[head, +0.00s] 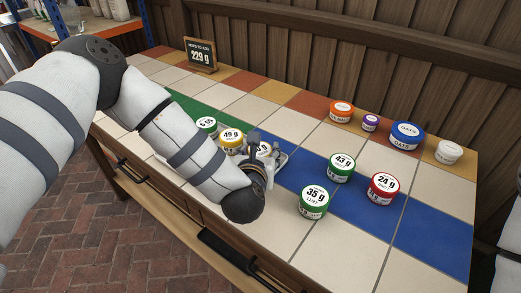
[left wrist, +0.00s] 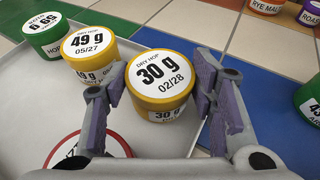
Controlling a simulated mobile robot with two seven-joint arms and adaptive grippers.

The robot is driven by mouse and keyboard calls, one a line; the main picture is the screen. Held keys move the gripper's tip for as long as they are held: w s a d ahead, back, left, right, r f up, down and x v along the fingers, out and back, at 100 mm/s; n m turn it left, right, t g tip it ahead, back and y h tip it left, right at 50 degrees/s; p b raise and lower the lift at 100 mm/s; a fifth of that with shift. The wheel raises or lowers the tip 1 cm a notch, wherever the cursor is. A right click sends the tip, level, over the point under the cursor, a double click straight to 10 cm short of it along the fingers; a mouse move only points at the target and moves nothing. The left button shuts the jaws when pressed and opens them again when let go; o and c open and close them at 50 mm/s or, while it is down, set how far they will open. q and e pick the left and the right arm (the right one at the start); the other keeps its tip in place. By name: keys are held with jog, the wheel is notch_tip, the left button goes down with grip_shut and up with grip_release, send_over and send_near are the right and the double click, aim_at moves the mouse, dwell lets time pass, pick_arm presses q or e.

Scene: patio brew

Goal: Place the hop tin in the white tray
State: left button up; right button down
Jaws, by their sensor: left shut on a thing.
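My left gripper (head: 262,160) is shut on a yellow tin (left wrist: 160,78) with a white lid marked dry hop, 30 g, 02/28. In the left wrist view its fingers sit either side of the tin, at the right side of the white tray (left wrist: 45,112). I cannot tell if the tin touches the tray floor. In the tray stand a yellow dry hop tin marked 49 g (left wrist: 88,52), a green tin (left wrist: 50,38) and a red-rimmed tin (left wrist: 85,150) partly hidden by my gripper. In the head view my arm hides much of the tray (head: 283,159). My right gripper is out of view.
Green 43 g (head: 341,168), green 35 g (head: 313,203) and red 24 g (head: 382,189) tins stand right of the tray. Orange (head: 341,112), purple (head: 370,122), blue (head: 406,136) and white (head: 448,152) containers line the back. A sign (head: 201,54) stands at back left.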

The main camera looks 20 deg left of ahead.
pick_arm(q)
jog(key=shift+f, duration=0.3)
jog(key=o, duration=1.1)
jog(key=shift+w, duration=0.15)
jog(key=shift+r, duration=0.1)
jog(key=shift+r, duration=0.1)
jog(key=shift+r, duration=0.25)
jog(key=v, duration=1.2)
jog(key=shift+a+f, duration=0.1)
